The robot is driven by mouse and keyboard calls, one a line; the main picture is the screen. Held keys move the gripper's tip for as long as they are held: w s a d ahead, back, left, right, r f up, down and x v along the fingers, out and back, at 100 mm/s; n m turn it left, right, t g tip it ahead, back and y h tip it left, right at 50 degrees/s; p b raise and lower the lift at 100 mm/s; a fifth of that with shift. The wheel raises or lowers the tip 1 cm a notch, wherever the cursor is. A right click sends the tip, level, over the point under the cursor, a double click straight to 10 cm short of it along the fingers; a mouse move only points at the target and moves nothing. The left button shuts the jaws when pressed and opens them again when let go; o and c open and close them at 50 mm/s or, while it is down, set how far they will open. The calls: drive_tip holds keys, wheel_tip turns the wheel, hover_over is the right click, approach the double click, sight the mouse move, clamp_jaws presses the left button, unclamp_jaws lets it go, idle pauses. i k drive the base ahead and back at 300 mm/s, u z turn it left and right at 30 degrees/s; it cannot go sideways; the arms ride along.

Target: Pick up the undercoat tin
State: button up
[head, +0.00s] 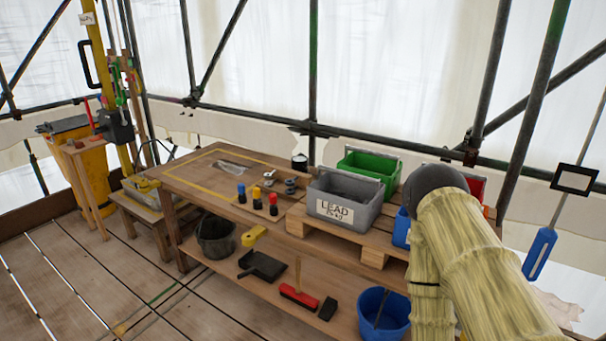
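A small white tin with a dark top (299,162) stands upright at the back of the wooden bench (185,177), just left of the grey and green bins. It may be the undercoat tin; I cannot read a label on it. My arm, in a pale yellow sleeve with a dark rounded joint, fills the lower right. My gripper is not in view, and my arm hides part of the bench's right end.
A grey bin marked LEAD (340,199) and a green bin (369,168) stand right of the tin. Blue, yellow and red capped items (257,198) stand at the front edge. A blue bucket (383,312), a brush (299,294) and a dustpan (262,266) are below. Scaffold poles stand behind.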

sight(299, 163)
drive_tip(key=z, duration=0.35)
drive_tip(key=i, duration=1.2)
drive_tip(key=u, duration=0.5)
